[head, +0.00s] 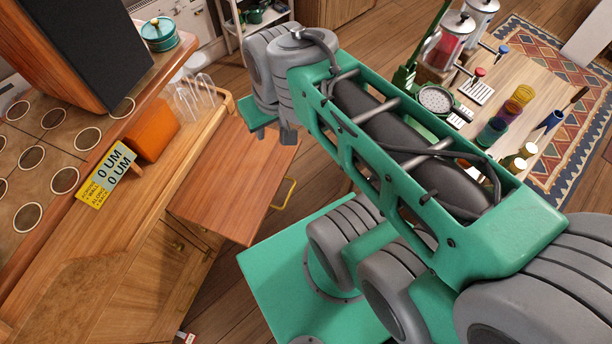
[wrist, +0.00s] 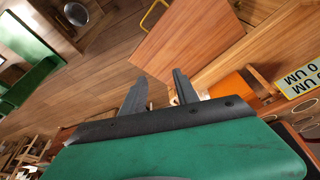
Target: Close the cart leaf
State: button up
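The cart leaf (head: 232,180) is a flat reddish-brown wooden panel. It stands out to the right from the side of the wooden cart (head: 185,172). A yellow handle (head: 285,192) is at its right edge. The leaf (wrist: 190,40) and handle (wrist: 152,15) also show in the wrist view, beyond the fingertips. My gripper (wrist: 160,78) is open, with two dark fingers apart and nothing between them. It is near the leaf's far edge; I cannot tell whether it touches. In the head view my arm hides most of the gripper.
A crowded wooden table (head: 515,75) stands at the right on a patterned rug (head: 580,125). Wooden floor shows beside the leaf.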

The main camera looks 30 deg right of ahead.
aim_at(231, 189)
jog(key=u, duration=0.35)
jog(key=k, duration=1.2)
jog(key=u, duration=1.35)
jog(key=i, duration=0.9)
jog(key=z, duration=0.95)
jog(key=i, duration=0.4)
jog(key=z, duration=0.35)
